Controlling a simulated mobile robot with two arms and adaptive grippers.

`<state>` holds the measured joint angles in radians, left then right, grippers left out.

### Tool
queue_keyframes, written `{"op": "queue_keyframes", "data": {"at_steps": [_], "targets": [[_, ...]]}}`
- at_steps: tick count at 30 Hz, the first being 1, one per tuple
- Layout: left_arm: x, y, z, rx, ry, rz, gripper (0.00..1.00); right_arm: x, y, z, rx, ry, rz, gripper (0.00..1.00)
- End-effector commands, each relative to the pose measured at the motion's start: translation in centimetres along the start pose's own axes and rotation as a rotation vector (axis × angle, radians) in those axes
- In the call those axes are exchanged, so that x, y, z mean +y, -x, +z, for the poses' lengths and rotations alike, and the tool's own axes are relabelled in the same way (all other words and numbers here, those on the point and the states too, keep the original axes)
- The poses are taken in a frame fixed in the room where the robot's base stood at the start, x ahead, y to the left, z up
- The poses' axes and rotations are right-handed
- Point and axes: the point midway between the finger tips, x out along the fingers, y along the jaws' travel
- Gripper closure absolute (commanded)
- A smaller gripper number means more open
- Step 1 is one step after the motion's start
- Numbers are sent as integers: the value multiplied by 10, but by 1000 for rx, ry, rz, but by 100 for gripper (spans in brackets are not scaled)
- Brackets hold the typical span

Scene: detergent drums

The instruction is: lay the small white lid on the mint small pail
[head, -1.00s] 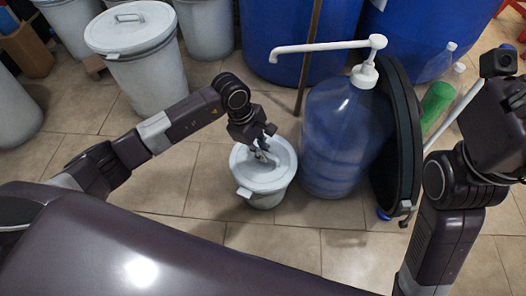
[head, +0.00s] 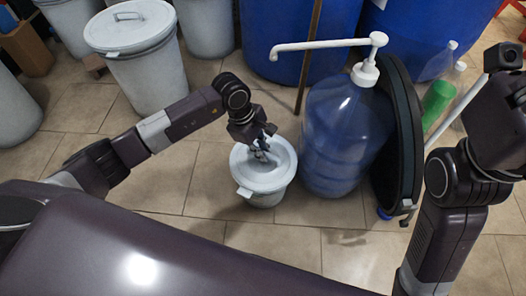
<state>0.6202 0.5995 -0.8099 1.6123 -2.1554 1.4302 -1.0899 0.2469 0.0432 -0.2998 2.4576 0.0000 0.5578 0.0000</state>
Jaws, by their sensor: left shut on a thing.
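The small white lid (head: 279,180) is a pale round disc at the middle of the head view. It lies level over the mouth of the small pail (head: 266,201), which looks pale grey-white here and stands on the floor. The lid covers the pail's opening, and I cannot tell whether it rests fully on the rim all round. My left gripper (head: 262,155) reaches down from above and is shut on the lid near its middle, hiding the lid's handle. My right arm is at the right edge; its gripper fingers do not show.
A blue translucent bottle (head: 335,140) with a white pump stands close to the pail's right, beside a dark upright round object (head: 408,135). A large lidded white bin (head: 150,80) stands at the back left. Blue drums (head: 280,45) line the back. Tiled floor is clear in front and left.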

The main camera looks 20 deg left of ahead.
Motion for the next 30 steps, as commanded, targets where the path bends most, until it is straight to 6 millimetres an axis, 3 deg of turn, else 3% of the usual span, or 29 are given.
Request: {"op": "queue_keyframes", "data": {"at_steps": [14, 15, 19, 26, 30], "targets": [[0, -2, 0, 0, 0, 1, 100, -1, -2, -3, 14, 1, -4, 69], [0, -2, 0, -1, 0, 1, 87, -1, -2, -3, 13, 1, -4, 69], [0, -2, 0, 0, 0, 1, 73, -1, -2, -2, 11, 1, -3, 69], [0, -2, 0, 0, 0, 0, 70, -1, -1, -2, 8, 0, -2, 69], [0, -2, 0, 0, 0, 0, 55, 0, -1, -1, 7, 0, -2, 69]]}}
